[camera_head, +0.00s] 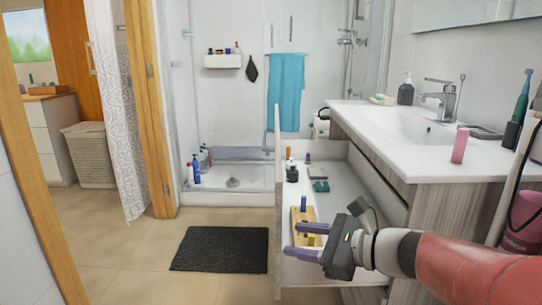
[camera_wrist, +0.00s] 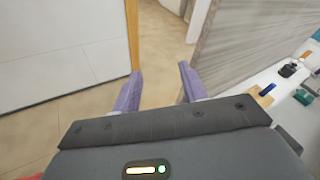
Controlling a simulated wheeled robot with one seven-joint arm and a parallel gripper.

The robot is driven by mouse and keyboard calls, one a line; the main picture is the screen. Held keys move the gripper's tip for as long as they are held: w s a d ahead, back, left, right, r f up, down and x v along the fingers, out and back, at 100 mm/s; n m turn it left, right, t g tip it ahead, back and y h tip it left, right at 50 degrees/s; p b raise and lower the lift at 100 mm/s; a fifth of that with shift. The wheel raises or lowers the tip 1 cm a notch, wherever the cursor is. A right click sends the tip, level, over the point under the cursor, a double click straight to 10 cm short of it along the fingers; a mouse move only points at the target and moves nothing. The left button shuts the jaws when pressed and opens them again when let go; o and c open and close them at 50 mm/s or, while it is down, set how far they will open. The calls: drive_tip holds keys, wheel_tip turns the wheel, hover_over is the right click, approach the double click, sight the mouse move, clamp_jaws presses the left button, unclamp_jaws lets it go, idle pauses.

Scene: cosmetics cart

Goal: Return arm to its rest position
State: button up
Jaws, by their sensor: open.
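My gripper (camera_head: 290,238) is at the lower middle of the head view, on my red and white arm that reaches in from the right. Its two purple fingers are spread and point left, with nothing between them. They appear over or in front of the near end of the open drawer (camera_head: 345,187); the exact height is unclear. In the wrist view my gripper (camera_wrist: 160,72) shows both fingers apart over the tan floor, empty. The wooden tray (camera_head: 296,216) in the drawer is partly hidden behind the gripper; a blue stick-like item (camera_head: 303,203) stands at it.
The vanity counter (camera_head: 385,140) with a sink, a pink bottle (camera_head: 460,145) and a soap dispenser (camera_head: 406,90) is at right. Small bottles and a green box (camera_head: 320,186) are in the drawer. A dark mat (camera_head: 220,249) lies left on otherwise open floor.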

drive_tip(key=s+f+n+g+h, duration=0.4)
drive_tip(key=s+f+n+h, duration=0.25)
drive_tip(key=s+n, duration=0.5)
drive_tip(key=s+d+f+n+t+h, duration=0.1)
drive_tip(key=s+d+f+n+h, duration=0.1)
drive_tip(key=s+d+n+h, duration=0.3)
drive_tip(key=d+n+h, duration=0.1)
drive_tip(key=d+n, duration=0.3)
drive_tip(key=shift+s+f+t+h, duration=0.3)
drive_tip(key=shift+f+h, duration=0.05)
